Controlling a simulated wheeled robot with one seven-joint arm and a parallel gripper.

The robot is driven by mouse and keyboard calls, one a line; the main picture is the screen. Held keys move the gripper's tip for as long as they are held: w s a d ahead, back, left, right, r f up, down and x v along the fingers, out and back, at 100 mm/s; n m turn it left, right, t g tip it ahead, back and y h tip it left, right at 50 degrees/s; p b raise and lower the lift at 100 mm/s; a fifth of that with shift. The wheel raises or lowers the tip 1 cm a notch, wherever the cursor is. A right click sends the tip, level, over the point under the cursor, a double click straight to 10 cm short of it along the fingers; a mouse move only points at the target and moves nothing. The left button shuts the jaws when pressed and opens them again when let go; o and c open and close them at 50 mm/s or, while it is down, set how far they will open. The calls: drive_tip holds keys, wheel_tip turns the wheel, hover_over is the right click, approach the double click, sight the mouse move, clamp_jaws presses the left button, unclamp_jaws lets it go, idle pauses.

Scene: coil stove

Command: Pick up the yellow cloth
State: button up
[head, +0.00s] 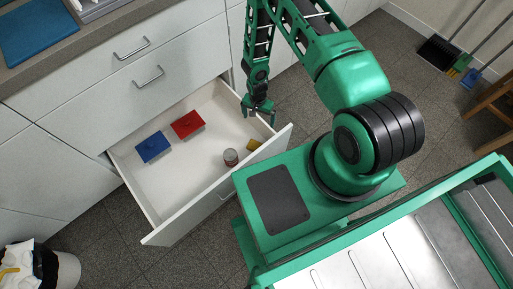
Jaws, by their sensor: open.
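A small yellow thing (254,146), likely the yellow cloth, lies in the open white drawer (188,210) near its front right corner. It is small in view and its folds cannot be made out. My gripper (259,118) is open and empty, pointing down over the right side of the drawer, up-picture from the yellow thing and apart from it in the picture. Its height above the drawer floor is hard to tell.
The drawer also holds a blue item (153,147), a red item (187,124) and a small can (231,157) left of the yellow thing. A bin (66,270) stands at lower left. Brooms and a dustpan (437,53) stand at upper right.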

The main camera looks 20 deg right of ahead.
approach(256, 145)
drive_tip(key=shift+m, duration=0.4)
drive_tip(key=shift+s+d+f, duration=0.1)
drive_tip(key=shift+f, duration=2.4)
drive_tip(key=shift+s+d+f, duration=0.1)
drive_tip(key=shift+f, duration=2.4)
drive_tip(key=c, duration=1.2)
drive_tip(key=shift+r, duration=0.15)
wheel_tip(256, 145, up, 10)
drive_tip(key=shift+f, duration=0.1)
